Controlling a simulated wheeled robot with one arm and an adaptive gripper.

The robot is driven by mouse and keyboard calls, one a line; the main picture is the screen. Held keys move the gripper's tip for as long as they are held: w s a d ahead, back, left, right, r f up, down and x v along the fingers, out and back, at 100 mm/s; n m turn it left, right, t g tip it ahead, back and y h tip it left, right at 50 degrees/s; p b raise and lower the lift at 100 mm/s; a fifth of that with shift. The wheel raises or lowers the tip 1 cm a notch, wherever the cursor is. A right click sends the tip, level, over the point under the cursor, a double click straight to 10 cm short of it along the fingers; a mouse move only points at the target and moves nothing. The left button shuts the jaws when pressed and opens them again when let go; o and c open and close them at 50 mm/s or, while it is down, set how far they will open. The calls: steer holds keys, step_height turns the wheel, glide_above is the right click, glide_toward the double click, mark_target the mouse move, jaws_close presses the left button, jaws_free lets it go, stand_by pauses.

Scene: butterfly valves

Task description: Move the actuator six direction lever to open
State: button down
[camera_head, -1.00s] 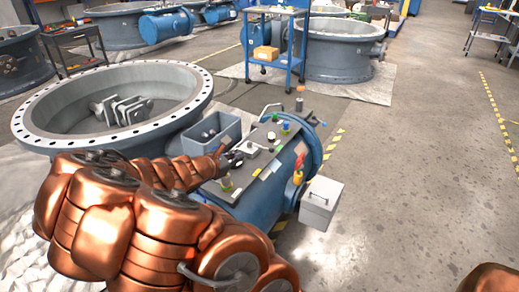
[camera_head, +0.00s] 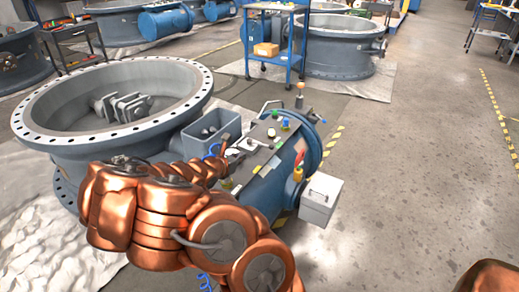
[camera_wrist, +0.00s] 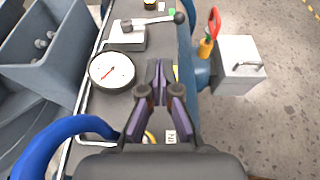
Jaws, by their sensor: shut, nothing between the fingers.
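The blue actuator (camera_head: 268,190) has a dark top panel (camera_wrist: 108,112) with fittings. In the wrist view a lever (camera_wrist: 158,20) with a metal rod and black ball knob sticks out to the right from a light grey block (camera_wrist: 126,36). I cannot read which lever is number six. My gripper (camera_wrist: 160,68) is shut and empty above the panel, with its tips nearer the camera than the block and lever and apart from them in the picture. In the head view my arm partly hides the near end of the panel.
A round gauge (camera_wrist: 112,71) sits left of my fingers. A red-handled valve (camera_wrist: 212,27) and a light grey box (camera_wrist: 238,66) stand to the right. A grey open bin (camera_head: 212,130) adjoins the panel. The large valve ring (camera_head: 40,128) is at left. The floor at right is clear.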

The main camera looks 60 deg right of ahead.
steer(key=b, duration=0.1)
glide_toward(261, 144)
steer(key=x, duration=0.3)
steer(key=s+x, duration=0.1)
steer(key=x, duration=0.1)
steer(key=shift+d+f, duration=0.2)
steer(key=shift+f, duration=0.3)
steer(key=shift+d+f, duration=0.1)
steer(key=shift+d, duration=0.5)
